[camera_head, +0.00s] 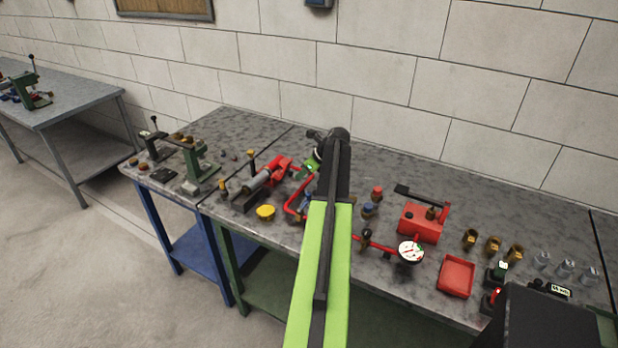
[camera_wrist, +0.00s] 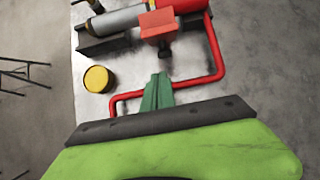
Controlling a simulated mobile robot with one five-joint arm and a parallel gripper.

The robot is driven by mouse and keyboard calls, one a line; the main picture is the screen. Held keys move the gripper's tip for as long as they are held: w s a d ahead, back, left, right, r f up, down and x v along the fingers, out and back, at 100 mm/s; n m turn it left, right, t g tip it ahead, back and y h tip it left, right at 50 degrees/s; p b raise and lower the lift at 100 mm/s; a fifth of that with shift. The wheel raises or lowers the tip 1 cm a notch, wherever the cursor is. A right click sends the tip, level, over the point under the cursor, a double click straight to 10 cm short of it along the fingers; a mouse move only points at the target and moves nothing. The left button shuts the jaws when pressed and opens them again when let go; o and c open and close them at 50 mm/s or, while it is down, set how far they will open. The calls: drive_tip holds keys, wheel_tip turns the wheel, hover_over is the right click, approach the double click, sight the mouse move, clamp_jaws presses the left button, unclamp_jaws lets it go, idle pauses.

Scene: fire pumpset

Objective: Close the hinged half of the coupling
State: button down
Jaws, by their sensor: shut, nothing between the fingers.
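A pump set lies on the workbench: a grey cylinder (camera_head: 256,183) joins a red body (camera_head: 278,170). In the wrist view the grey cylinder (camera_wrist: 120,20) meets the red body (camera_wrist: 185,5). A red block (camera_wrist: 158,24) with a dark stub sits at that joint and looks like the hinged half of the coupling. Its hinge and exact angle cannot be made out. My gripper (camera_wrist: 158,78) is shut and empty, its green fingers just below the stub in the picture, apparently apart from it. In the head view its fingers (camera_head: 308,167) are partly hidden by my arm.
A red pipe (camera_wrist: 217,62) bends around the right of my fingers. A yellow cap (camera_wrist: 98,78) stands to the left. A gauge (camera_head: 411,251), a red box (camera_head: 421,222) and a red tray (camera_head: 456,276) stand further right on the workbench. A wall closes the back.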

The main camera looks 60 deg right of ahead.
sight(286, 170)
drive_tip(key=w+p, duration=0.1)
drive_tip(key=w, duration=0.1)
drive_tip(key=w+r+p, duration=0.1)
drive_tip(key=w, duration=0.1)
drive_tip(key=shift+r, duration=0.15)
